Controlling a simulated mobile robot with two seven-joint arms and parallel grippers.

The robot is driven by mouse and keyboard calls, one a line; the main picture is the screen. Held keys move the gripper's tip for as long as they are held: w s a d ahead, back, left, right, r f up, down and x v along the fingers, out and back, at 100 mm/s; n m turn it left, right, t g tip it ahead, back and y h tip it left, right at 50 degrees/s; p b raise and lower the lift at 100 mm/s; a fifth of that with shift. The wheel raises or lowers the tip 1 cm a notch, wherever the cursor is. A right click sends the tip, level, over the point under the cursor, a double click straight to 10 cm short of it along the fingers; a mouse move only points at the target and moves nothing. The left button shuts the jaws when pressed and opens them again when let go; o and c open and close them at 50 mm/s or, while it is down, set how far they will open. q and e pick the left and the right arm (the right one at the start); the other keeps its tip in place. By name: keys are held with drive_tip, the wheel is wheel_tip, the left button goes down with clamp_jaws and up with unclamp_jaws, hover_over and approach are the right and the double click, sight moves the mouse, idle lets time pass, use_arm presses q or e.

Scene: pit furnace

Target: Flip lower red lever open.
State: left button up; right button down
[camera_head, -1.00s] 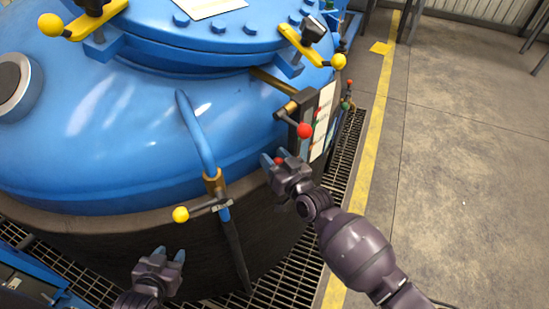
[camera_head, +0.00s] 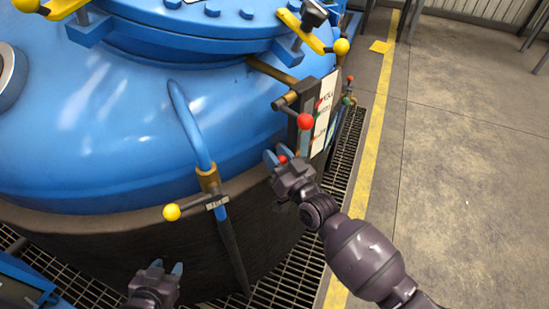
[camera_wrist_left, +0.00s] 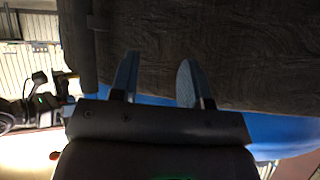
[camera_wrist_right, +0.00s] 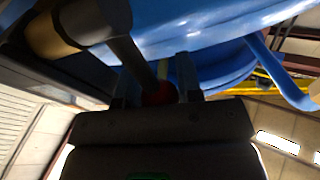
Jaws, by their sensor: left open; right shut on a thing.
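The lower red lever's ball knob (camera_head: 282,159) is on the dark panel at the right side of the blue furnace, below an upper red lever knob (camera_head: 305,121). My right gripper (camera_head: 275,156) is shut on the lower red lever's knob. In the right wrist view the red knob (camera_wrist_right: 158,96) sits between the two fingers, with its dark rod (camera_wrist_right: 130,55) running up and left; the gripper body hides part of it. My left gripper (camera_head: 166,268) is open and empty near the lower edge, apart from the furnace. In the left wrist view its fingers (camera_wrist_left: 158,62) are apart.
A yellow-knobbed lever (camera_head: 172,212) and curved blue pipe (camera_head: 190,125) stand between my grippers on the furnace (camera_head: 95,145). Yellow clamp handles (camera_head: 300,30) are on the lid. Floor grating (camera_head: 345,150) surrounds the furnace; open concrete floor (camera_head: 460,170) lies right.

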sight(286, 162)
drive_tip(key=shift+s+d+f+t+y+b, duration=0.35)
drive_tip(key=shift+f+t+b, duration=0.2)
drive_tip(key=shift+b, duration=0.5)
drive_tip(key=shift+s+d+m+t+b, duration=0.15)
drive_tip(key=shift+m+t+b, duration=0.2)
drive_tip(key=shift+b, duration=0.2)
drive_tip(key=shift+s+d+t+y+b, duration=0.2)
drive_tip(key=shift+t+y+b, duration=0.2)
drive_tip(key=shift+b, duration=0.45)
drive_tip(key=shift+s+d+m+t+y+b, duration=0.25)
drive_tip(key=shift+d+m+t+b, duration=0.1)
drive_tip(key=shift+t+b, duration=0.45)
use_arm(q)
wheel_tip(286, 162, down, 6)
drive_tip(key=shift+w+d+f+b, duration=0.15)
drive_tip(key=shift+w+d+b, duration=0.15)
drive_tip(key=shift+d+b, duration=0.05)
use_arm(e)
drive_tip(key=shift+s+r, duration=0.1)
drive_tip(key=shift+r, duration=0.1)
drive_tip(key=shift+d, duration=0.1)
use_arm(q)
drive_tip(key=shift+d+f, duration=0.1)
use_arm(e)
drive_tip(key=c, duration=1.1)
unclamp_jaws()
drive_tip(key=shift+r, duration=0.1)
